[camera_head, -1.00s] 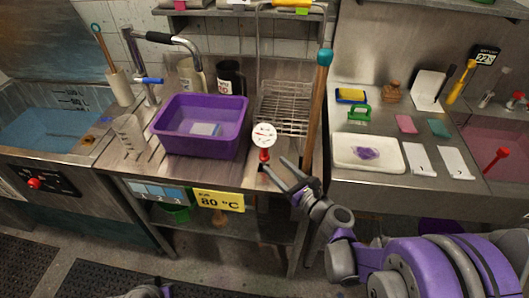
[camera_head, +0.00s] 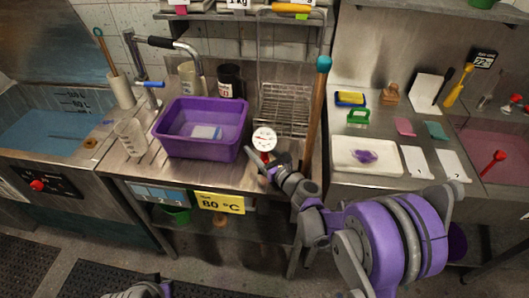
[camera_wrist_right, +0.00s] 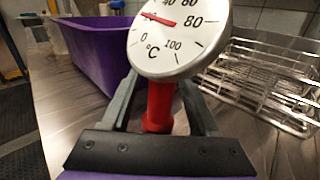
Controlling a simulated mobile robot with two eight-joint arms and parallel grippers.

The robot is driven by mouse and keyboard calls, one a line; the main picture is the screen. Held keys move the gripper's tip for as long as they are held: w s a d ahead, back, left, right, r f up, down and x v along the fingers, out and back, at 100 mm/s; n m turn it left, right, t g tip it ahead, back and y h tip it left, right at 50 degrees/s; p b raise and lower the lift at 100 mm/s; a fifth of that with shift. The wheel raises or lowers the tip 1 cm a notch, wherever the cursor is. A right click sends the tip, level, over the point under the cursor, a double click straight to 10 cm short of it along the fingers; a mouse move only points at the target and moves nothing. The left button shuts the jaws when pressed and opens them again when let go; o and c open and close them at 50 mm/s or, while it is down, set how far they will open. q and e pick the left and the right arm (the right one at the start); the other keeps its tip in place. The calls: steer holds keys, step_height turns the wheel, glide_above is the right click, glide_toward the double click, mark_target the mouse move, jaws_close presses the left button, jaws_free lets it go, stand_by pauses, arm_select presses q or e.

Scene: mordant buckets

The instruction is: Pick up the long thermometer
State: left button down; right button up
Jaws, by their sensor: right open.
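The long thermometer has a round white dial (camera_head: 264,139) and a red part below it. It stands dial up at the front right of the steel counter. In the right wrist view its dial (camera_wrist_right: 165,38), marked °C, fills the top, with the red part (camera_wrist_right: 158,108) under it. My right gripper (camera_head: 259,162) is at the red part, just below the dial. In the wrist view the open fingers of my right gripper (camera_wrist_right: 157,88) stand on either side of the red part, with gaps visible. The thermometer's lower end is hidden.
A purple tub (camera_head: 203,128) stands left of the thermometer. A wire rack (camera_head: 284,108) is behind it, and a blue-topped wooden pole (camera_head: 317,115) rises close on the right. A beaker (camera_head: 131,137) stands further left. A yellow 80 °C sign (camera_head: 220,202) hangs below the counter.

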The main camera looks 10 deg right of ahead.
steer(key=shift+s, duration=0.1)
jaws_close()
stand_by(0.4)
